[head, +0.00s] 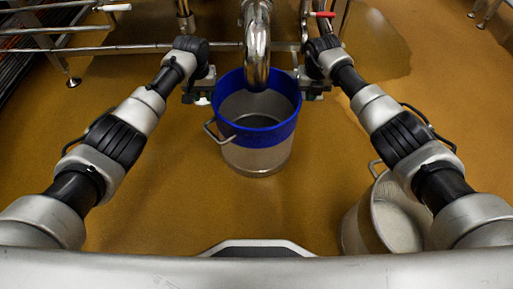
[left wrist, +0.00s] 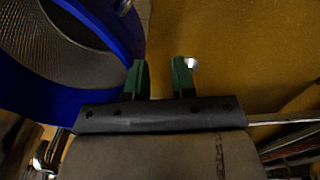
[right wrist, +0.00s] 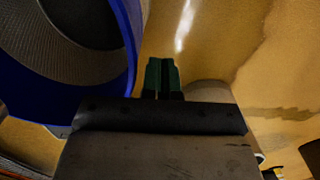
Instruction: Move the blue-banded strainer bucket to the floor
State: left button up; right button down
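The strainer bucket (head: 258,155) is steel with a wide blue band (head: 256,134) at its top and a loop handle at its left side. It looks upright, between my two grippers; I cannot tell if its base touches the floor. My left gripper (head: 203,93) is at the bucket's left; in the left wrist view its green fingers (left wrist: 160,80) are apart with nothing seen between them, one overlapping the blue band's edge (left wrist: 118,35). My right gripper (head: 316,92) is at the bucket's right; its fingers (right wrist: 162,76) are together, just beside the blue band (right wrist: 129,30), with nothing visible between.
A curved steel pipe (head: 257,50) comes down over the bucket's far side. A second steel bucket (head: 362,228) with pale contents stands at the lower right, partly behind my right arm. Steel rails (head: 110,50) run behind. The brown floor (head: 170,190) is clear around the bucket's front.

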jog(key=c, duration=1.4)
grip_release()
jog(key=shift+d, duration=0.1)
pick_arm(q)
notch_tip(320, 180, up, 12)
jog(key=shift+s, duration=0.4)
pick_arm(e)
notch_tip(320, 180, up, 12)
jog(key=shift+s, duration=0.4)
pick_arm(q)
jog(key=shift+f, duration=0.1)
pick_arm(e)
jog(key=shift+f, duration=0.1)
